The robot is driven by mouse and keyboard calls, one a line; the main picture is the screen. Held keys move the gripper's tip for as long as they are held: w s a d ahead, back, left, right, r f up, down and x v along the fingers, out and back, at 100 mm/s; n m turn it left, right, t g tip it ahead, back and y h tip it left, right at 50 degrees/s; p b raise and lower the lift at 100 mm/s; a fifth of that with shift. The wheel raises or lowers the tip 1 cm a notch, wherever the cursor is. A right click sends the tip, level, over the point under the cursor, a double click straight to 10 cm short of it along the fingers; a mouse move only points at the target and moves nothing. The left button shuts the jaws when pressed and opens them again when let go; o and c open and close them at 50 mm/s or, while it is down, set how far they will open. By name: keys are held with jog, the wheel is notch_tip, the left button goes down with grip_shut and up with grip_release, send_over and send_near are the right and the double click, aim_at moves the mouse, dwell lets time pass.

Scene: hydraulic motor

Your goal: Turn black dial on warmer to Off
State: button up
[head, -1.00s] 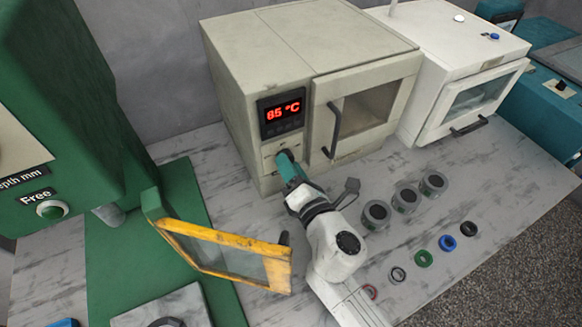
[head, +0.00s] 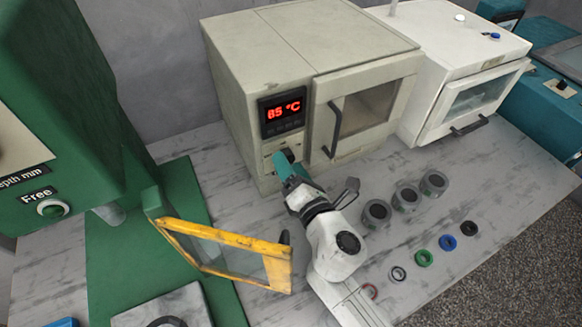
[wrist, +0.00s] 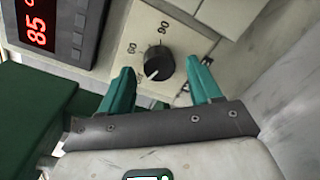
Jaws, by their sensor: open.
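The warmer (head: 240,85) is a beige box with a red display (head: 280,112) reading 85 °C. In the wrist view, its black dial (wrist: 160,64) sits on a pale panel with the markings 60 and 90. A white pointer mark on the dial points to the lower left of the picture. My gripper (wrist: 158,72) is open, with one teal finger on each side of the dial and the tips close to the panel. I cannot tell whether they touch the dial. In the head view, my gripper (head: 283,160) largely hides the dial.
The warmer's door handle (head: 333,130) is right of my gripper. A yellow-framed guard (head: 225,250) on a green machine (head: 80,130) stands left of my arm. Several grey cylinders (head: 377,212) and coloured rings (head: 424,258) lie on the table to the right.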

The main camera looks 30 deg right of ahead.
jog(key=shift+s, duration=0.1)
jog(key=s+b, duration=0.2)
jog(key=s, duration=0.8)
jog(key=shift+s+a+r+b, duration=0.2)
jog(key=shift+s+b, duration=0.1)
jog(key=shift+b, duration=0.1)
